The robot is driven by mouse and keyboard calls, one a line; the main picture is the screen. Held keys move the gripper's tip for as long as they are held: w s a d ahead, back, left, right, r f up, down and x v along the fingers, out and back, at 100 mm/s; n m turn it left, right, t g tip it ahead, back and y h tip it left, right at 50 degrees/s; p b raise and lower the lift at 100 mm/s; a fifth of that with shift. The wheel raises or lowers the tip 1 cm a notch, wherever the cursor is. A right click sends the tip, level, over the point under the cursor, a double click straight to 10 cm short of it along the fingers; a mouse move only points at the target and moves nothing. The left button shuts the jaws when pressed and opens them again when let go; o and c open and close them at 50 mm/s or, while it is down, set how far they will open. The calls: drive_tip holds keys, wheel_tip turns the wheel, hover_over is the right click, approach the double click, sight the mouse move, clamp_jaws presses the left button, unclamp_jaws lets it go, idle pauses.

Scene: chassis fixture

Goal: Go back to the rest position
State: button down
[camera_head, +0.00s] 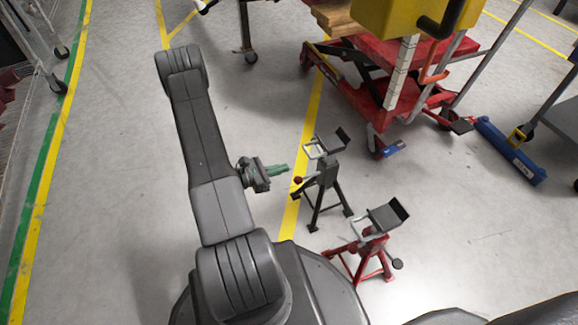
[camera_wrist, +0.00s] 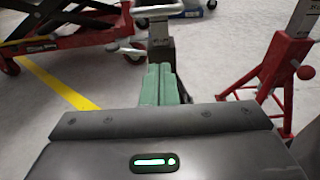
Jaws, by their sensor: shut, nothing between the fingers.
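My gripper (camera_head: 283,169) is in the middle of the head view, at the end of my dark grey arm. Its green fingers are together and hold nothing. They point right, toward a dark stand (camera_head: 322,180) with a metal bracket on top, and look apart from it. In the wrist view the green fingers (camera_wrist: 160,84) point ahead, with the dark stand (camera_wrist: 160,48) behind them.
A red stand (camera_head: 372,250) with a similar bracket is near my base; it also shows in the wrist view (camera_wrist: 280,75). A red lift cart (camera_head: 400,75) stands at the back right. A blue bar (camera_head: 508,150) lies farther right. The floor left of my arm is clear.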

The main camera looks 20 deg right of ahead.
idle(0.3)
drive_tip(key=d+r+p, duration=0.2)
drive_tip(key=d, duration=0.7)
drive_tip(key=shift+w+r, duration=0.2)
drive_tip(key=shift+w, duration=0.15)
idle(0.4)
